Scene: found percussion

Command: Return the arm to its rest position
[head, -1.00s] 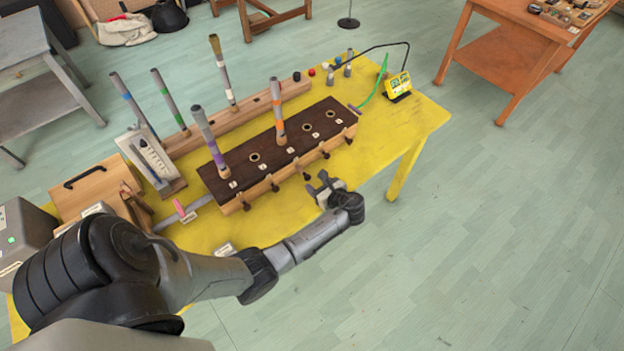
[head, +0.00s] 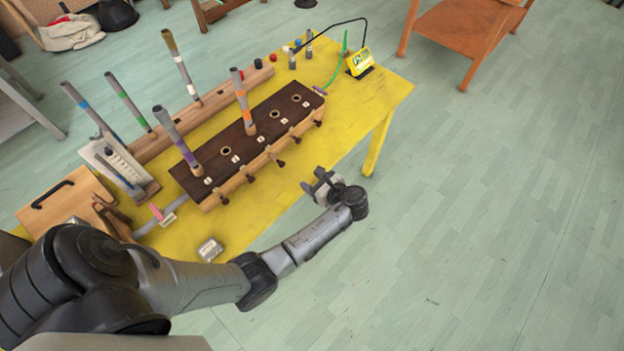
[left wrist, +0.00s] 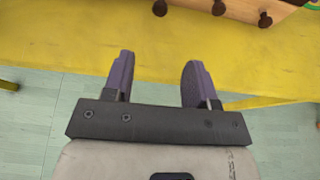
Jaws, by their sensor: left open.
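My left arm reaches in from the lower left in the head view. Its gripper (head: 317,184) hangs beside the front edge of the yellow table (head: 330,140), in front of the dark wooden block with round holes (head: 240,158). In the left wrist view, the two purple-grey fingers (left wrist: 158,80) stand apart with nothing between them. The yellow table top (left wrist: 150,45) lies beyond and behind the fingertips. Pegs on the wooden block (left wrist: 218,8) show at the top of that view. My right gripper does not show.
Coloured tubes stand in the dark block and in a long wooden rail (head: 212,105). A small yellow device (head: 360,62) sits at the table's far right corner. An orange-brown table (head: 462,28) stands at the back. The floor (head: 480,220) to the right is clear.

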